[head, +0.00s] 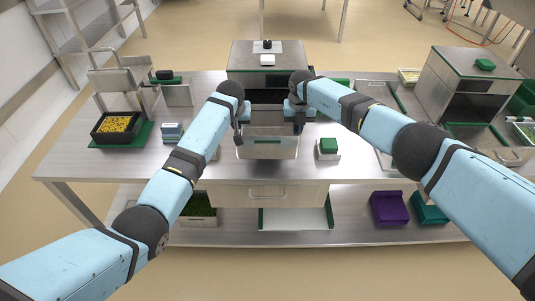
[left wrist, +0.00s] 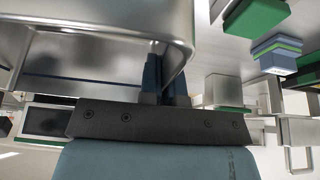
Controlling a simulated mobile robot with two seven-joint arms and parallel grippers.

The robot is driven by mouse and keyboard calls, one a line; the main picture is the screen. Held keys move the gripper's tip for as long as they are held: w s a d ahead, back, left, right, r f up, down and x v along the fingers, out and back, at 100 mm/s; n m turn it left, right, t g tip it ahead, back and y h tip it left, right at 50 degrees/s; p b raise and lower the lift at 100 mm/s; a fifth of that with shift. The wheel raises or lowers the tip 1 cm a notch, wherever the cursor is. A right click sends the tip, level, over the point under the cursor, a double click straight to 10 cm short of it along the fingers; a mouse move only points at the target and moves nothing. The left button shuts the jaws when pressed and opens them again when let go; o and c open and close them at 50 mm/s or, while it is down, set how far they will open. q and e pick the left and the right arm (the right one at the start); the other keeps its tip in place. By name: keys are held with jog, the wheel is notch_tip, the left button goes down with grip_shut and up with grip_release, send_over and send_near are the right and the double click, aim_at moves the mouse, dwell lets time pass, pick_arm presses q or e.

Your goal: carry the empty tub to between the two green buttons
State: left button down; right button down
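The empty tub (head: 267,150) is a grey metal box at the middle of the table, near its front edge. My left gripper (head: 241,136) is at its left side; in the left wrist view the blue fingers (left wrist: 166,78) are shut on the tub's wall (left wrist: 100,15). My right gripper (head: 298,124) is at the tub's right side and looks shut on its rim, its fingertips partly hidden. A green button (head: 328,145) on a white base stands just right of the tub.
A machine (head: 268,57) stands behind the tub, and another (head: 468,84) at the right. A black tray of yellow pieces (head: 116,125) and a small blue-and-white block (head: 172,132) are on the left. The tabletop (head: 70,158) is bare at the front left.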

pick_arm(q)
jog(key=shift+f, duration=0.15)
pick_arm(e)
jog(key=shift+f, duration=0.15)
